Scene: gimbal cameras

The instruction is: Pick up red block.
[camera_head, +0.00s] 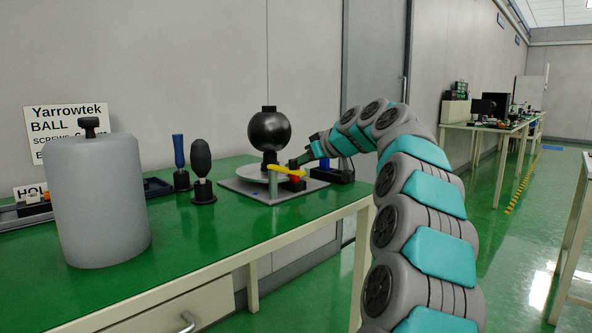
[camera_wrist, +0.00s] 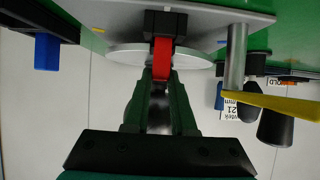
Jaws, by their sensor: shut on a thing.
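The red block (camera_wrist: 162,60) shows in the wrist view between the tips of my gripper (camera_wrist: 160,84), beside a black block-like piece at the edge of a grey plate. My gripper is shut on the red block. In the head view the red block (camera_head: 295,179) is a small patch at my gripper (camera_head: 299,163), partly hidden by the yellow bar and my fingers. I cannot tell whether the block touches the plate or the black piece.
A yellow bar (camera_head: 287,170) on a grey post stands close to the block. A black ball (camera_head: 269,131) stands behind it on the grey plate (camera_head: 259,193). A blue-topped black box (camera_head: 339,170) is at right. A large grey cylinder (camera_head: 97,200) stands at left on the green table.

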